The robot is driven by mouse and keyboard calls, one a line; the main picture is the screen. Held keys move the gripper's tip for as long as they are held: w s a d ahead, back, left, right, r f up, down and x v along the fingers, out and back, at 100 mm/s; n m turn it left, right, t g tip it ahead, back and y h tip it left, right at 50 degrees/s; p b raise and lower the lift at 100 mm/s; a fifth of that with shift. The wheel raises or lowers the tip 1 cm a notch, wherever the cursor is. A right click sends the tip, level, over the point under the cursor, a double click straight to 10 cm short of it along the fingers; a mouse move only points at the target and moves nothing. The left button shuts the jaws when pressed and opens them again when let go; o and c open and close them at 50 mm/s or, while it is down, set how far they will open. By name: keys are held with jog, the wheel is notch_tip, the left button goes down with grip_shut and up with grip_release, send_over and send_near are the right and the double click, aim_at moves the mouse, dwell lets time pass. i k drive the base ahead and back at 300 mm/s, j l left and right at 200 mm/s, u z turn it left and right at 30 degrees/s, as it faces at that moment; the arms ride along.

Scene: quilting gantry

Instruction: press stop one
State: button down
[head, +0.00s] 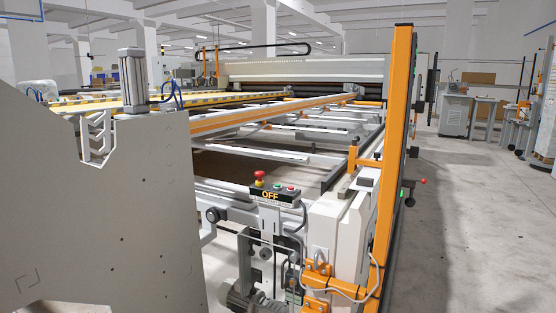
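A small black control box (276,195) stands on the near end of the gantry frame, in the lower middle of the head view. Its front shows the word OFF in orange letters. A red mushroom-shaped button on a yellow base (259,178) rises from its left end. A small green button (278,186) and a small red button (291,188) sit to the right of it on top. Any label telling which is stop one is too small to read. My gripper is not in view.
A large grey machine plate (100,215) fills the left foreground. An orange upright post (399,130) stands right of the box, with a red-knobbed lever (422,182) beyond it. Cables and a motor hang below the box. Open concrete floor (470,220) lies to the right.

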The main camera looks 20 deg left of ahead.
aim_at(259, 174)
jog(key=i+j, duration=0.15)
jog(key=j, duration=0.25)
jog(key=i+j+z, duration=0.1)
jog(key=j, duration=0.25)
jog(key=i+j, duration=0.2)
jog(key=j, duration=0.2)
jog(key=i+j+z, duration=0.1)
jog(key=j, duration=0.3)
jog(key=i+j, duration=0.15)
jog(key=j, duration=0.25)
jog(key=i+j, duration=0.15)
jog(key=j, duration=0.3)
jog(key=z, duration=0.05)
